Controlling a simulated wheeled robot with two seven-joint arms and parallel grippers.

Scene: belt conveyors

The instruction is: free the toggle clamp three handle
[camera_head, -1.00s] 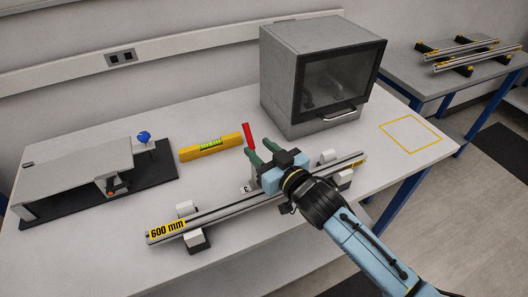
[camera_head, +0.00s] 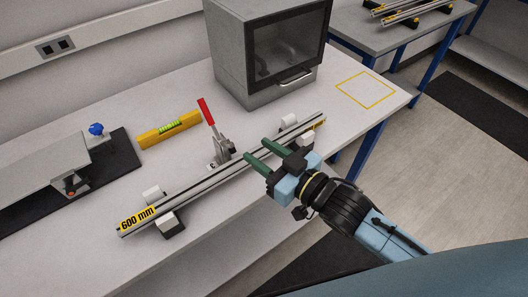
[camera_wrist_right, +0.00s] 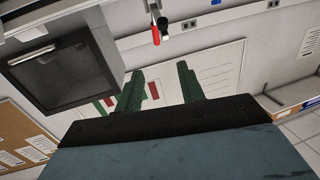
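The toggle clamp (camera_head: 222,150) stands on the table just behind the long rail (camera_head: 190,190). Its red handle (camera_head: 207,112) points up and leans slightly left. A small label lies at its base, its number too small to read surely. The handle also shows at the top of the right wrist view (camera_wrist_right: 156,36), beyond the fingertips. My right gripper (camera_head: 256,149) is open and empty, its two green fingers apart, to the right of the clamp and over the rail. The fingers appear clear of the handle. My left gripper is out of view.
The rail rests on support blocks (camera_head: 172,226) and carries a 600 mm label. A yellow level (camera_head: 170,129) lies behind it. A grey box with a dark window (camera_head: 240,85) stands behind right. A fixture with a blue knob (camera_head: 97,130) is at left. A yellow-outlined square (camera_head: 366,90) is empty.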

